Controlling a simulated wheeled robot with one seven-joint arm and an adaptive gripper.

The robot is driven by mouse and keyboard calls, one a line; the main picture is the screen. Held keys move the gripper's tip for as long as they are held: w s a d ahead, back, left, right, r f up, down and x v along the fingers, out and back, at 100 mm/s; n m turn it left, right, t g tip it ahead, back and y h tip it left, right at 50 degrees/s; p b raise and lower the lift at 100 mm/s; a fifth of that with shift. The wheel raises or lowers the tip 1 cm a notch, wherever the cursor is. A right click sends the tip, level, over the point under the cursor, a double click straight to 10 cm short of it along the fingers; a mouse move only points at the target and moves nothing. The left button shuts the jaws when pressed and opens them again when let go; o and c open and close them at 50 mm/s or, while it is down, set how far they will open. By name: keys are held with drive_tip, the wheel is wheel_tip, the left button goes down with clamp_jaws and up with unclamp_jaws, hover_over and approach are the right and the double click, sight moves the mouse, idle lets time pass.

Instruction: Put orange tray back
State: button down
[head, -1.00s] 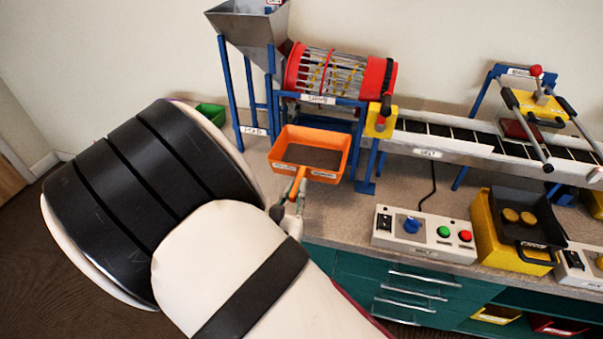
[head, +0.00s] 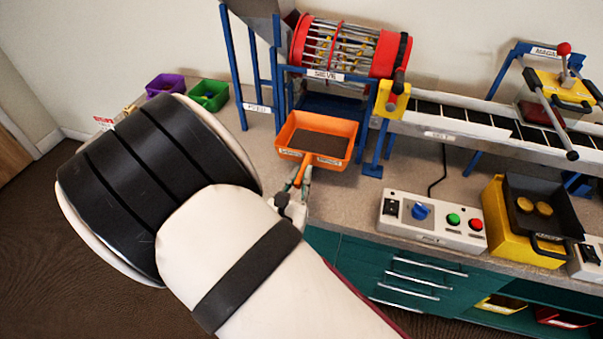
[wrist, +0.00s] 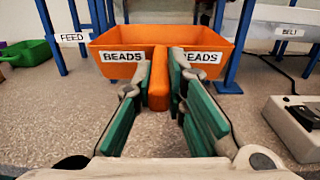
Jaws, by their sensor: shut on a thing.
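The orange tray (head: 340,123) is at the front of the blue sieve frame, in the middle of the head view. Dark contents (head: 319,142) cover its floor. In the wrist view the orange tray (wrist: 213,40) faces me with two "BEADS" labels, and its orange handle (wrist: 159,85) points toward me. My gripper (wrist: 162,84) is shut on this handle, one finger on each side. In the head view my gripper (head: 294,190) shows small at the counter's front edge. I cannot tell if the tray touches the counter.
The sieve drum (head: 346,48) stands behind the tray. A control box (head: 433,222) and a yellow bin (head: 510,235) stand to the right. Green (head: 208,95) and purple (head: 165,84) bins stand at the left. The counter (head: 345,200) is clear between tray and control box.

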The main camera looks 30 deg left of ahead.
drive_tip(key=shift+b+x, duration=3.05)
drive_tip(key=shift+x, duration=5.45)
drive_tip(key=shift+d, duration=0.15)
drive_tip(key=shift+f, duration=0.45)
drive_tip(key=c, duration=1.5)
unclamp_jaws()
drive_tip(key=shift+c, duration=0.2)
